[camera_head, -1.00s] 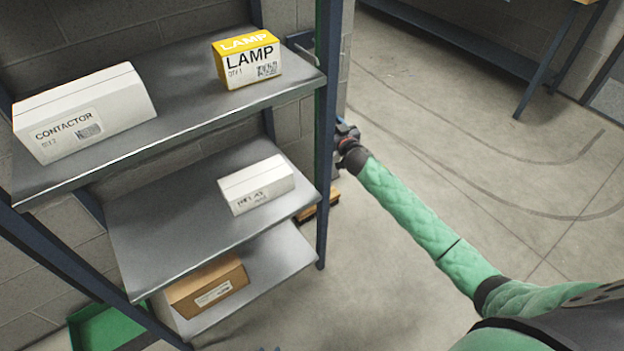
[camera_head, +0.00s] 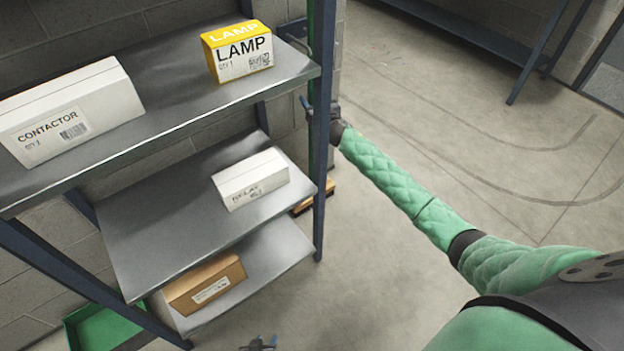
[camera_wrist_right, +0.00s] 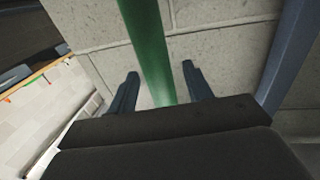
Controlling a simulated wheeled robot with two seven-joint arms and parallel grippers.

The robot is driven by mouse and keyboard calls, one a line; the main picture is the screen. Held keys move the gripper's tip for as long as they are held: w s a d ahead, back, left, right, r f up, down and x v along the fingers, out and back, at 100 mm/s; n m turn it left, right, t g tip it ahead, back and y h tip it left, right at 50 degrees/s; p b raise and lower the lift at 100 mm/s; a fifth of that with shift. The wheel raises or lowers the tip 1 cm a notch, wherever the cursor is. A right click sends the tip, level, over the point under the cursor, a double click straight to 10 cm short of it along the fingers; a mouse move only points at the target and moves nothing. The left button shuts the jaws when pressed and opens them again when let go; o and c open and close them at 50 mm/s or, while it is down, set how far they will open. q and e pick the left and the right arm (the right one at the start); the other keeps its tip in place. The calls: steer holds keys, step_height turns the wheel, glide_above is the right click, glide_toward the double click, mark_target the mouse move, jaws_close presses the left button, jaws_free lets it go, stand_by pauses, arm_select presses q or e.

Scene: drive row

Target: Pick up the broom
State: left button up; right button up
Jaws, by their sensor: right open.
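The broom shows as a green upright handle (camera_head: 312,35) beside the blue shelf post, partly hidden by it. In the right wrist view the green handle (camera_wrist_right: 150,50) runs down between the two fingers of my right gripper (camera_wrist_right: 160,72). The fingers are open, with a gap on each side of the handle. How deep the handle sits between them is hard to tell. In the head view my right gripper (camera_head: 322,108) is at the post, partly hidden behind it. My left gripper (camera_head: 258,343) shows only at the bottom edge.
A grey shelf rack (camera_head: 185,95) stands at left, holding a lamp box (camera_head: 240,52), a contactor box (camera_head: 68,112), a relay box (camera_head: 250,178) and a brown carton (camera_head: 205,284). A green tray (camera_head: 100,328) is at lower left. The floor (camera_head: 400,300) to the right is open.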

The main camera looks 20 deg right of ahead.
steer(key=shift+w, duration=0.2)
steer(key=shift+c, duration=0.2)
jaws_close()
stand_by(0.4)
steer(key=shift+r, duration=0.15)
stand_by(0.6)
